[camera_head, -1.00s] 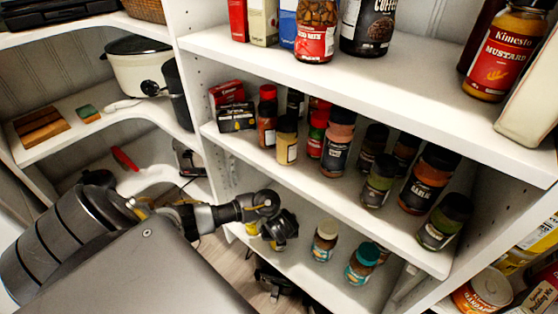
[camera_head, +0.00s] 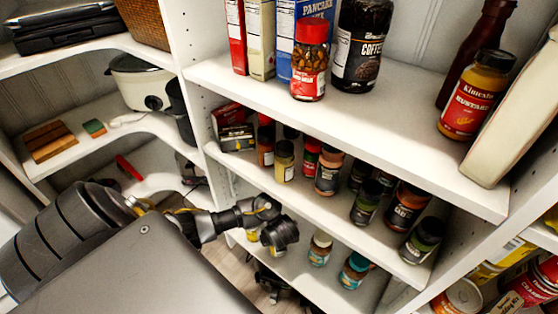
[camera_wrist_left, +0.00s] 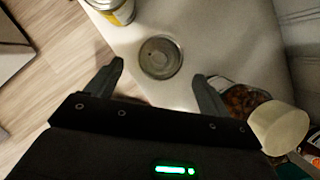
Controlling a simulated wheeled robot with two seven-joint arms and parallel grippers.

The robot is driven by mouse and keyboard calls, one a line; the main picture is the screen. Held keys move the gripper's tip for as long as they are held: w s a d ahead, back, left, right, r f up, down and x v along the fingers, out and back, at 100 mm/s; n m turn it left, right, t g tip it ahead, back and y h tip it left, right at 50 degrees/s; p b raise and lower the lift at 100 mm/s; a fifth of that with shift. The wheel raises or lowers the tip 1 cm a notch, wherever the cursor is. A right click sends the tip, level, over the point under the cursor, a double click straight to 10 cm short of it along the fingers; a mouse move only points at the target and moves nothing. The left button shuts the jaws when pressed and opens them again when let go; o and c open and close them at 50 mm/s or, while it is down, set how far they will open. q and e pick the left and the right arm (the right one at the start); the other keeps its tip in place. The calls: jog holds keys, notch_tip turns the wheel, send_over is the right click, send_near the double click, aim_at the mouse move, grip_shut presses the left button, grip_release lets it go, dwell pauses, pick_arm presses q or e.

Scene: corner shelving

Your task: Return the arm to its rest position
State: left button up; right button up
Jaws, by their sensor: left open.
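My left arm reaches in from the lower left of the head view. A round grey-topped container (camera_wrist_left: 160,57) shows beyond and between the fingertips, with nothing visibly gripped. A jar with a cream lid (camera_wrist_left: 280,126) is close beside the right finger. My right gripper is in neither view.
The middle shelf (camera_head: 330,186) above the gripper holds several spice jars. The top shelf (camera_head: 400,132) holds boxes, coffee and mustard (camera_head: 476,98). A corner shelf (camera_head: 85,150) stands at left.

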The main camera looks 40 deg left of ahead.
pick_arm(q)
jog(key=p+v, duration=0.1)
jog(key=v, duration=0.1)
jog(key=shift+s+r, duration=0.1)
jog(key=shift+r, duration=0.15)
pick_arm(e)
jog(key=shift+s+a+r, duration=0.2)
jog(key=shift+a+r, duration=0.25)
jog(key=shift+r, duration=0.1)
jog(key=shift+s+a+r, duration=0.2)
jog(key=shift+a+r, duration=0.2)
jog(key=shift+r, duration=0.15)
